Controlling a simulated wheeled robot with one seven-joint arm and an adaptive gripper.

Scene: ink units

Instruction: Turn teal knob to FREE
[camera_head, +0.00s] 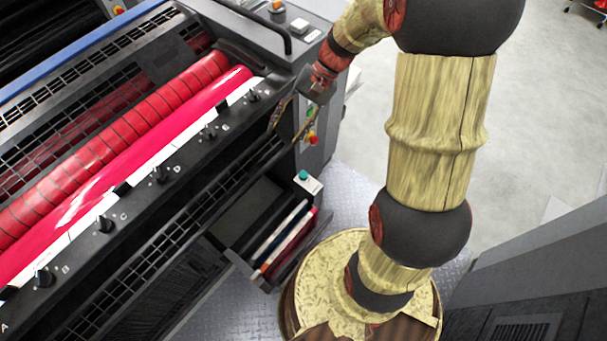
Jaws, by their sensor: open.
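The teal knob (303,175) sits on a small white plate (314,185) at the front right corner of the ink unit, above the open drawer. Its label and pointer direction are too small to read. My gripper (285,132) is open, its two fingers apart and pointing down the picture. It is above and slightly left of the teal knob in the picture, near the machine's right end, and apart from the knob. I see nothing between the fingers.
Red rollers (125,130) and a black ledge with several black lettered knobs (161,174) run along the machine. Red and yellow buttons (312,138) are on the end panel, close to my gripper. A drawer with coloured items (283,240) is below the teal knob.

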